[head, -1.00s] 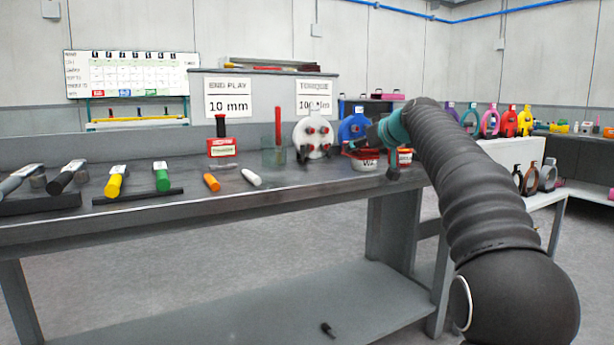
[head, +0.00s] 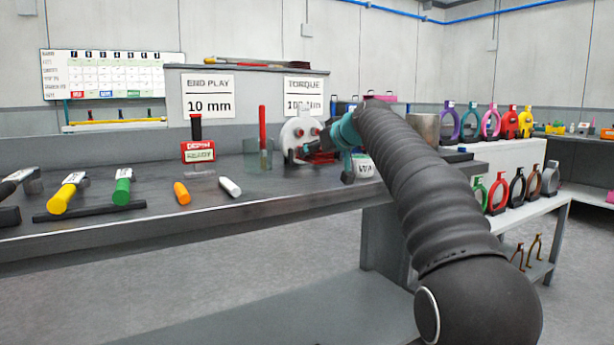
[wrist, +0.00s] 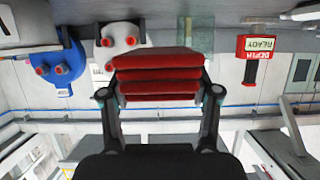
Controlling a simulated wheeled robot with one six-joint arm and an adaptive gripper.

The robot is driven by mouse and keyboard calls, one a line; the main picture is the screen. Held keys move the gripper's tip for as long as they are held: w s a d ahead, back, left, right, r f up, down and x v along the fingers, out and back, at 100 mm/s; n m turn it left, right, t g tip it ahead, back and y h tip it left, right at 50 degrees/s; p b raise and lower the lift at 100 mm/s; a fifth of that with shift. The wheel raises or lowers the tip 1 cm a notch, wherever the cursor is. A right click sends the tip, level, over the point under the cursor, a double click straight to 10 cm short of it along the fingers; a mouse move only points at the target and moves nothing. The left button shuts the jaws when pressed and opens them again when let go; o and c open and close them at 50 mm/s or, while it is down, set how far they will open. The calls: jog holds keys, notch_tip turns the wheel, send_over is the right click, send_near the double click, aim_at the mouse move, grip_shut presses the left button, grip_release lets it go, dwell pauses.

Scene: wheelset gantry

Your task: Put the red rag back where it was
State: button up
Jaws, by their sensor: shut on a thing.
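The folded red rag (wrist: 160,78) is between the two fingers of my gripper (wrist: 160,88) in the wrist view, its layers stacked flat. In the head view the rag (head: 319,157) is a small red patch at the end of my gripper (head: 338,158), over the far part of the bench, in front of the white hub. My gripper is shut on the rag. My arm hides part of the bench. I cannot tell whether the rag touches the bench top.
The white hub (head: 299,134) with red knobs and a glass beaker (head: 258,158) with a red stick stand close by. A white tub (head: 363,166) is under my arm. The red depth gauge (head: 198,151) and handled tools are further left. A blue hub (wrist: 58,62) shows in the wrist view.

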aim_at(307, 184)
jog(key=a+f, duration=0.1)
jog(key=a, duration=0.1)
jog(key=shift+w+a+f, duration=0.15)
jog(key=shift+a+f, duration=0.2)
jog(key=shift+f+b, duration=0.8)
jog(key=shift+f, duration=1.2)
jog(key=shift+f, duration=0.2)
jog(key=o, duration=1.3)
jog(key=shift+r, duration=0.1)
jog(key=shift+r, duration=0.1)
jog(key=b+v, duration=0.1)
jog(key=v, duration=1.1)
jog(key=shift+d+b, duration=0.1)
jog(key=shift+b, duration=0.2)
